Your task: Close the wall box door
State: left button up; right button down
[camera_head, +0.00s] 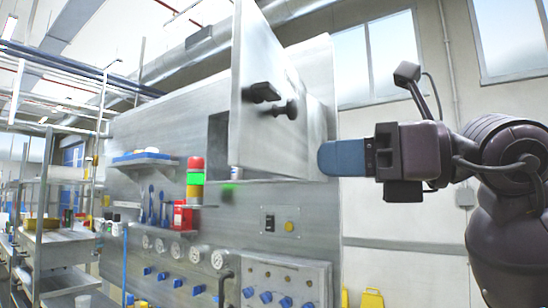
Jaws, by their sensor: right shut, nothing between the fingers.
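The wall box door (270,70) is a light grey metal panel standing open, swung out from the wall panel. Its face carries a dark latch (262,92) and a dark round knob (291,109). A dark part of the box opening (218,140) shows to the left of the door; the rest is hidden behind it. My right gripper (328,158) comes in from the right with its blue fingers shut and empty. Its tips are to the right of the door's lower part, and I cannot tell how far apart they are in depth. My left gripper is not in view.
A red and green signal light (195,178) stands left of the door. Below are a switch plate (283,222), round dials (198,253) and blue knobs (265,297). A small shelf (145,163) juts out at left. Room above my right gripper looks clear.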

aim_at(255, 163)
jog(key=x, duration=0.7)
jog(key=shift+a+p, duration=0.3)
jog(key=shift+p, duration=0.05)
jog(key=shift+w, duration=0.1)
